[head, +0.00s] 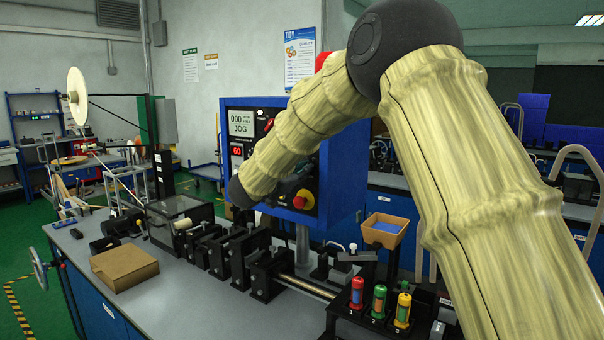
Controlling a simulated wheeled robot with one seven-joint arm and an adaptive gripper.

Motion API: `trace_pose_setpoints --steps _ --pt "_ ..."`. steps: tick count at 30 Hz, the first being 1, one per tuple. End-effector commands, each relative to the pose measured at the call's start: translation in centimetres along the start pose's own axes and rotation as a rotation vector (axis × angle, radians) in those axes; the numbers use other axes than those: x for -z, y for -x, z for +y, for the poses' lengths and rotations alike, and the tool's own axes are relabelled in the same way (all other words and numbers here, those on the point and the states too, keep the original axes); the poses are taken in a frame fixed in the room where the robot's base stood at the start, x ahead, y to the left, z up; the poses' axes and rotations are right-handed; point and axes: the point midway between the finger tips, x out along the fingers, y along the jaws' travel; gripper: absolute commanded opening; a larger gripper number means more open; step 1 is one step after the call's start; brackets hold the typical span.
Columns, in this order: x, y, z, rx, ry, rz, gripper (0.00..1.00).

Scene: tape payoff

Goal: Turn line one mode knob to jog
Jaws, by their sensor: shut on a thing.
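The blue control box (345,170) stands over the back of the bench. Its screen (241,123) reads "000" with smaller text beside it and "JOG" below. A red digit display (237,151) sits under the screen. A red emergency button on a yellow ring (304,199) is at the panel's lower right. My forearm crosses the panel from upper right to lower left and covers much of its middle. I cannot make out the mode knob or its pointer. My gripper is hidden behind my forearm and wrist, so its hold on anything does not show.
Black fixture blocks (262,275) line the bench below the panel. A cardboard box (124,265) lies at the left. Red, green and yellow capped bottles (379,301) stand in a black rack in front. A tan bin (385,230) is behind them.

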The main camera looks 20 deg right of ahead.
Motion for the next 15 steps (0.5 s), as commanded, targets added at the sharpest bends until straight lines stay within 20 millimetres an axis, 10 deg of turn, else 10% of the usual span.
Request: trace_pose_setpoints --steps 5,9,15 --pt "-0.29 0.16 0.14 -0.002 0.002 -0.004 0.0" --pt "-0.25 0.13 0.13 -0.001 0.002 -0.003 0.32" --pt "-0.13 0.05 0.09 -0.001 0.002 -0.002 0.32"
